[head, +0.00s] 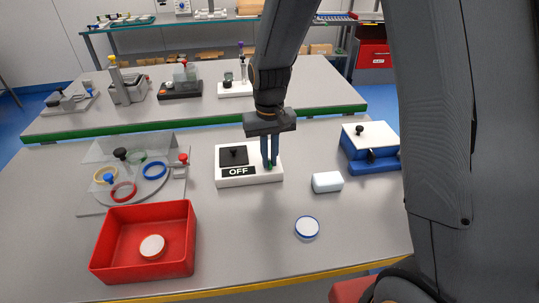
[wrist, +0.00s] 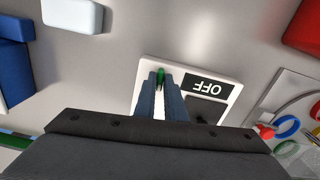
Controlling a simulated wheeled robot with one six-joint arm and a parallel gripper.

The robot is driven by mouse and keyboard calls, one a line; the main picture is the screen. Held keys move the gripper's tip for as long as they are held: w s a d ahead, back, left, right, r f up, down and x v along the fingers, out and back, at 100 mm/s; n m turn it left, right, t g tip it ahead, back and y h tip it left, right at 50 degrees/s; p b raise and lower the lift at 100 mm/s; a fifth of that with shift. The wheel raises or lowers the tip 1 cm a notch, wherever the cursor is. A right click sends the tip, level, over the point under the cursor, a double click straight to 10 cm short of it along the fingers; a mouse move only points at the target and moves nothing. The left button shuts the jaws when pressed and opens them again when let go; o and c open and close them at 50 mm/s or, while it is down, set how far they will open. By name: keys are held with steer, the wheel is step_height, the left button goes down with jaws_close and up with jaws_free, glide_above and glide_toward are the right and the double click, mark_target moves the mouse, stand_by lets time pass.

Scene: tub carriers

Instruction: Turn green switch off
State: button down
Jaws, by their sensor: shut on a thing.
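The green switch (wrist: 161,74) is a small green piece on a white switch box (head: 230,182) with a black "OFF" label (head: 238,171) and a dark square pad (head: 233,155). In the head view the box sits on the near table, and only a bit of green shows by the fingertips. My gripper (head: 269,164) points down over the right part of the box, with its fingers closed around the green switch. In the wrist view the fingers largely hide the switch, and its full shape and position cannot be told.
A white block (head: 327,182) and a blue box with a white lid (head: 370,146) stand right of the switch box. A white-and-blue disc (head: 307,227) lies in front. A red bin (head: 145,270) and a tray with colored rings (head: 137,196) are left.

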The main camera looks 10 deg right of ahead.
steer(key=shift+r+m, duration=0.1)
steer(key=shift+m, duration=0.6)
steer(key=c, duration=1.8)
jaws_free()
steer(key=shift+r+b, duration=0.7)
steer(key=shift+r, duration=3.2)
steer(key=shift+t, duration=0.7)
steer(key=s+d+f, duration=0.1)
steer(key=s+d, duration=0.2)
steer(key=s, duration=0.1)
steer(key=s+d+f, duration=0.1)
steer(key=s+d, duration=0.2)
steer(key=s, duration=0.2)
steer(key=s+d+f, duration=0.1)
steer(key=s+d, duration=0.3)
steer(key=s, duration=0.1)
steer(key=shift+d, duration=0.1)
